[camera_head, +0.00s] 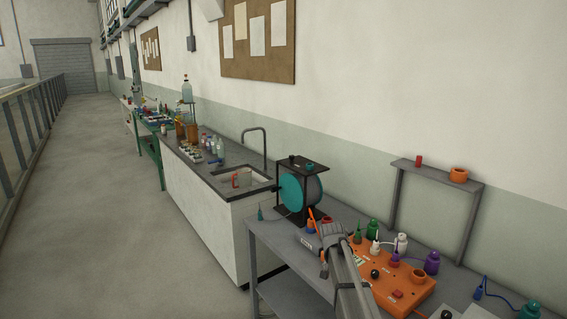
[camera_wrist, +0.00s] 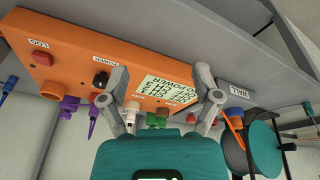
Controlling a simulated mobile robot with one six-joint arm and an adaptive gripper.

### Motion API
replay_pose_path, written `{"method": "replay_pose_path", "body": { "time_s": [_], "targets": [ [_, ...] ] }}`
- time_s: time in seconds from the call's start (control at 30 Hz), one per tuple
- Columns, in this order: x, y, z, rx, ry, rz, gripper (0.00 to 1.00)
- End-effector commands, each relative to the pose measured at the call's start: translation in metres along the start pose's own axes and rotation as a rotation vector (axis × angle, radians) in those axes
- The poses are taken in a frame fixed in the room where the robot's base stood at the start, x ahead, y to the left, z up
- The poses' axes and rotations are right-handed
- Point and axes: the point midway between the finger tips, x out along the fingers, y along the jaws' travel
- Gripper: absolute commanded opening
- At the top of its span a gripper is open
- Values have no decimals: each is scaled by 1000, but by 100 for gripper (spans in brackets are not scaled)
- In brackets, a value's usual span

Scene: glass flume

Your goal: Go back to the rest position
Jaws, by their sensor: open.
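My gripper (camera_wrist: 160,92) shows in the wrist view with its two grey fingers spread apart. Nothing sits between the fingers. Behind them is an orange box (camera_wrist: 75,68) with upside-down labels, a red button and a black knob. In the head view my arm reaches in from the bottom over the bench, left of the orange box (camera_head: 408,288). My own arm hides part of the box and bench there, and the fingertips are too small to make out.
A teal disc (camera_head: 291,193) in a black frame stands on the grey bench (camera_head: 275,234). A grey shelf frame (camera_head: 437,174) rises at the back. The aisle floor (camera_head: 115,200) at left is clear.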

Motion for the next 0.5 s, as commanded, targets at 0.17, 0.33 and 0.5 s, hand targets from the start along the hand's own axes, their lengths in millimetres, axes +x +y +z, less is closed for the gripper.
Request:
{"method": "replay_pose_path", "body": {
  "time_s": [0.17,0.33,0.5],
  "targets": [
    [3,43,99,-136,-74,-24,81],
    [3,75,179,-271,-141,-59,81],
    [1,98,240,-379,-192,-93,81]
  ]
}}
